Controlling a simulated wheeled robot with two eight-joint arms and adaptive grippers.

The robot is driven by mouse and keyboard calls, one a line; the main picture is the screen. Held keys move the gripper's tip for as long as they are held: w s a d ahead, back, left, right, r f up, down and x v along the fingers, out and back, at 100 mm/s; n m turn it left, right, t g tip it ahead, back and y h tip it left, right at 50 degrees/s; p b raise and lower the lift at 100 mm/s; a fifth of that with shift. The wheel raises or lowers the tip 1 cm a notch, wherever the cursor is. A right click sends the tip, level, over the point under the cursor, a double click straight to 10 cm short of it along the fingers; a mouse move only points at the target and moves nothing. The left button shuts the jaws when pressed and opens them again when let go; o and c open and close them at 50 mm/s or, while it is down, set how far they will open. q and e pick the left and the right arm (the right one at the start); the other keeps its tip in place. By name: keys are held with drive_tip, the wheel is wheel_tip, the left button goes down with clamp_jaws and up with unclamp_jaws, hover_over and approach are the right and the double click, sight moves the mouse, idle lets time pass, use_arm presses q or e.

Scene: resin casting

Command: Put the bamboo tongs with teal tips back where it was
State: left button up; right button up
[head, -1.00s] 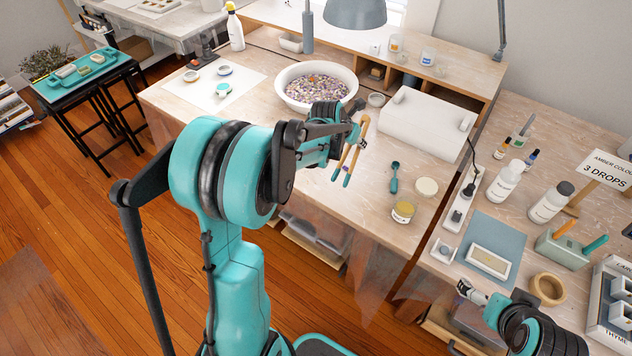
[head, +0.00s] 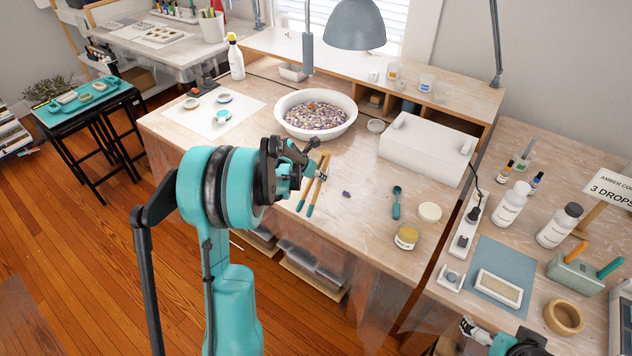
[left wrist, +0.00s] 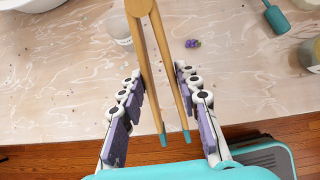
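The bamboo tongs with teal tips (head: 317,182) are over the front part of the central wooden table. My left gripper (head: 316,172) is shut on them. In the left wrist view the tongs (left wrist: 165,75) lie between the two fingers of the left gripper (left wrist: 160,72), with a fingertip close against each leg. Their joined end points away from the wrist and the teal tips point back toward it. I cannot tell the gap between tongs and tabletop. My right gripper (head: 476,330) is low at the right table's front edge; its opening is unclear.
A small purple piece (head: 346,194) lies right of the tongs. The table's front left is clear.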

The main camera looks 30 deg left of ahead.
use_arm(q)
drive_tip(key=shift+f, duration=0.9)
drive_tip(key=shift+f+b, duration=0.4)
drive_tip(key=shift+b, duration=0.1)
drive_tip(key=o, duration=0.5)
drive_tip(key=shift+r, duration=0.1)
drive_tip(key=shift+o, duration=0.2)
